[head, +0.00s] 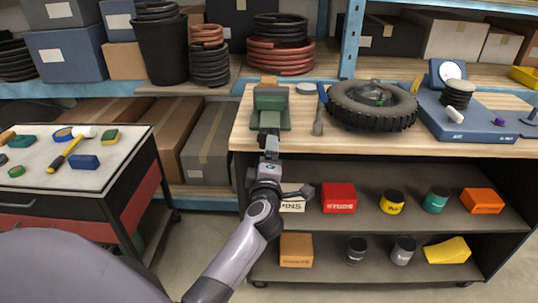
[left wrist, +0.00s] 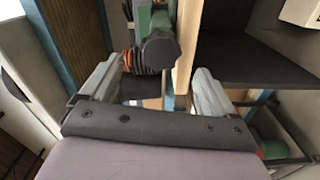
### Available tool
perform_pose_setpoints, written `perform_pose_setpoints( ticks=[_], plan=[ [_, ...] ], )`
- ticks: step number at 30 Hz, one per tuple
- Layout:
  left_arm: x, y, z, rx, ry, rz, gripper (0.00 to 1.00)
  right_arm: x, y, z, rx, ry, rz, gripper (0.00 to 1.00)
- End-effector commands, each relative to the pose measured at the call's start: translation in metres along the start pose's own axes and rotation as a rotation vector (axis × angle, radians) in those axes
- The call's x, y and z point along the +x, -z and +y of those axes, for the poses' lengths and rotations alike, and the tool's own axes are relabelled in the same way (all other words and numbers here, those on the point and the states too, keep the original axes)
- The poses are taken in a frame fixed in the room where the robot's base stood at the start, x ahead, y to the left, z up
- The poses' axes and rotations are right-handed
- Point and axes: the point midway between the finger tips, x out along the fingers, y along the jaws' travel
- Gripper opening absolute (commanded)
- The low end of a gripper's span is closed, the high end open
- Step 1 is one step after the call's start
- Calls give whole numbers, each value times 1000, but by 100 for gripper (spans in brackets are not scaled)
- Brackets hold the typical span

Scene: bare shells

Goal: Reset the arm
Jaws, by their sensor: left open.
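My left arm rises from the bottom of the head view to the front edge of the workbench. Its gripper (head: 269,147) is just in front of the green bench vise (head: 271,101). In the left wrist view the gripper (left wrist: 156,82) has its two pale fingers spread wide, with nothing held. The vise's dark round end (left wrist: 160,48) shows beyond and between the fingertips; whether they touch it I cannot tell. My right gripper is not in view.
The workbench (head: 470,150) also carries a tire (head: 372,107) and a blue scale (head: 480,125). Its lower shelves (head: 350,222) hold small boxes and cans. A tool cart (head: 115,165) stands at left. Shelving with boxes is behind. Floor shows between cart and bench.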

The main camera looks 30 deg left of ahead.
Motion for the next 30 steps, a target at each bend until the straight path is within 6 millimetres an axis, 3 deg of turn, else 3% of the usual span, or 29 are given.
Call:
perform_pose_setpoints(
  ticks=[14, 19, 23, 30],
  plan=[
    [0, 0, 0, 1, -1, -1, 89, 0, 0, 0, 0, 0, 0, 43],
    [-10, 0, -2, 68, -51, -17, 89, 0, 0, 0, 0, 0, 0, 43],
    [-32, -5, -8, 209, -149, -74, 89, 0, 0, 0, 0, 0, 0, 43],
    [-92, -33, -35, 541, -312, -288, 89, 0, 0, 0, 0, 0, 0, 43]
  ],
)
